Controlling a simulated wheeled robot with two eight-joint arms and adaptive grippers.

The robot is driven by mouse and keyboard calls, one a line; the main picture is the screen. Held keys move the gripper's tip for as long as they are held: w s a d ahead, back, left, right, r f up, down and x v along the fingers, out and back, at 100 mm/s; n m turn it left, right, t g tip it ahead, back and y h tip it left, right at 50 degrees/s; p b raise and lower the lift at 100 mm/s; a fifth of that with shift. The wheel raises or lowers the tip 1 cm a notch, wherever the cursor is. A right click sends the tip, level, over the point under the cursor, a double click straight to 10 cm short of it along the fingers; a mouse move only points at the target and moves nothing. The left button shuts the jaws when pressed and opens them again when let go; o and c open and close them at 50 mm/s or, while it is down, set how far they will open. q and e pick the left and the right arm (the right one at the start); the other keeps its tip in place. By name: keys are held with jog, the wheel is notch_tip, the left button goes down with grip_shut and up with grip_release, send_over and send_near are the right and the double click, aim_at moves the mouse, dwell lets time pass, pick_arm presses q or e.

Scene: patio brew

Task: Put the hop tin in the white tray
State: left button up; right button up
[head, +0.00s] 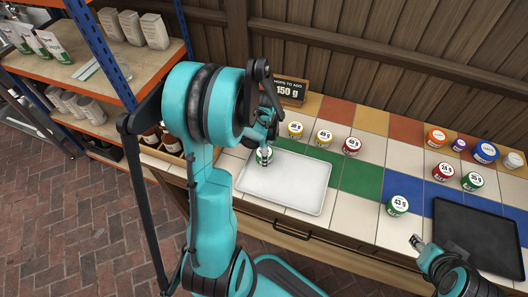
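The white tray (283,187) lies on the tiled counter in the middle of the head view, with its visible floor bare except at the far left corner. There, a small green-and-white tin (263,158) shows right under my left gripper (265,150). The fingers reach down to it and partly hide it. I cannot tell whether they are closed on it, or whether it rests in the tray or hangs over it. My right gripper (416,243) is low at the right, beside the black tray (475,238), apart from any tin; its opening is unclear.
Behind the white tray stand yellow tins (324,138), a red tin (352,146) and a sign (290,90) reading 150 g. A green tin (397,206) stands between the trays. Several more tins, including a blue one (485,153), stand at the right. Shelves (95,70) rise at the left.

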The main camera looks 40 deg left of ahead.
pick_arm(q)
notch_tip(320, 180, up, 12)
jog(key=p, duration=0.5)
jog(key=s+d+r+n+t, duration=0.3)
jog(key=d+r+n, duration=0.2)
jog(key=d, duration=0.3)
jog(key=s+d+r+n+t, duration=0.3)
jog(key=d+r+n+t, duration=0.1)
jog(key=d, duration=0.5)
jog(key=shift+s+d+r+n, duration=0.3)
jog(key=shift+s+r+n, duration=0.1)
jog(key=shift+r+n, duration=0.1)
